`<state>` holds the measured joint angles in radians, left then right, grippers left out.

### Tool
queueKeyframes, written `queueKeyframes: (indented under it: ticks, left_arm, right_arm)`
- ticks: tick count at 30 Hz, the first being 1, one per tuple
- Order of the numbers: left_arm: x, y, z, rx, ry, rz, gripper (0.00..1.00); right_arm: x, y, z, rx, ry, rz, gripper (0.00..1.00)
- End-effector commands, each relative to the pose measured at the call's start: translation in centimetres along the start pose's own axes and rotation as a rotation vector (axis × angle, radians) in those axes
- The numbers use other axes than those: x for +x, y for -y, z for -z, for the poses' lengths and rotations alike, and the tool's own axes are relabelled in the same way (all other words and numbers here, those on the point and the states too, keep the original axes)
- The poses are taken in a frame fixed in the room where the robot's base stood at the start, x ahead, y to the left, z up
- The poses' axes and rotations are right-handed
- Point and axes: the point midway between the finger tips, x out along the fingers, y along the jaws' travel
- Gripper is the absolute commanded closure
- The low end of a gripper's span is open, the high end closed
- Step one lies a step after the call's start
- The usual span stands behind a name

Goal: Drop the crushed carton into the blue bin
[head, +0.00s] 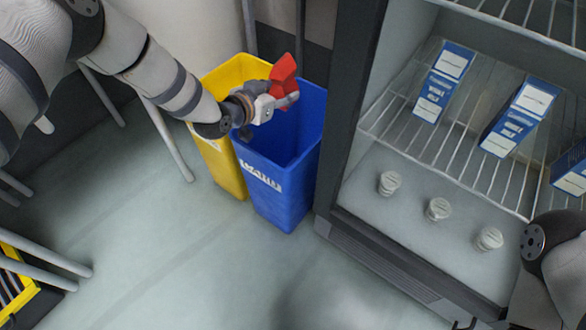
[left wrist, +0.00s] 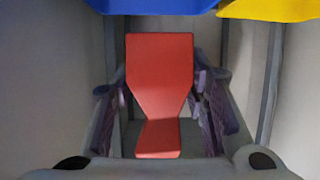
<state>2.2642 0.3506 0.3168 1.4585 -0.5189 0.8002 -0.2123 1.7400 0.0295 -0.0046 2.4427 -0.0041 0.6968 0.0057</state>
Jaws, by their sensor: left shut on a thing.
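The crushed carton (head: 284,74) is red with a pinched middle. My left gripper (head: 278,97) is shut on it and holds it over the blue bin (head: 290,195), near the bin's upper opening. In the left wrist view the carton (left wrist: 160,75) sits between the two fingers, and an edge of the blue bin (left wrist: 150,5) shows at the top. The inside bottom of the bin is hidden in the head view. My right arm shows at the lower right of the head view, but its gripper is out of view.
A yellow bin (head: 222,165) stands against the left side of the blue bin. An open fridge (head: 345,150) stands close on the right, with blue-and-white cartons (head: 444,82) on a wire shelf and several small white containers (head: 438,209) below. The floor in front is clear.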

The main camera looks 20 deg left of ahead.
Motion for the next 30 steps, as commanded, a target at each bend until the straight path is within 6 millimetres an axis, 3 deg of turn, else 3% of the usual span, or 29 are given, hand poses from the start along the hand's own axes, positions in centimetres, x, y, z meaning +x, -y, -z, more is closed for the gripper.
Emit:
queueKeyframes:
  ticks: [7,17,25,26,27,29,30]
  left_arm:
    - [1.5,0.2,-1.1,-0.013,0.001,0.033,0.78]
    - [3.2,0.2,-5.6,-0.012,0.004,0.032,0.78]
    - [3.3,0.2,-5.5,-0.010,-0.002,0.032,0.78]
    - [3.3,0.2,-5.5,-0.010,-0.002,0.032,0.57]
    - [3.3,0.2,-5.5,-0.011,-0.002,0.032,0.48]
    - [3.3,0.2,-5.5,-0.011,-0.001,0.032,0.36]
    - [3.3,0.2,-5.5,-0.010,-0.001,0.032,0.36]
  right_arm:
    - [1.2,0.0,0.3,-0.001,0.016,-0.001,0.60]
    - [4.3,0.0,1.1,-0.001,0.055,-0.002,0.60]
    - [4.3,0.0,1.1,-0.001,0.056,-0.002,0.60]
    - [4.3,0.0,1.1,-0.001,0.056,-0.002,0.60]
    - [4.3,0.0,1.1,-0.001,0.056,-0.002,0.60]
    - [4.3,0.0,1.1,-0.001,0.056,-0.002,0.60]
    - [4.3,0.0,1.1,-0.001,0.056,-0.002,0.60]
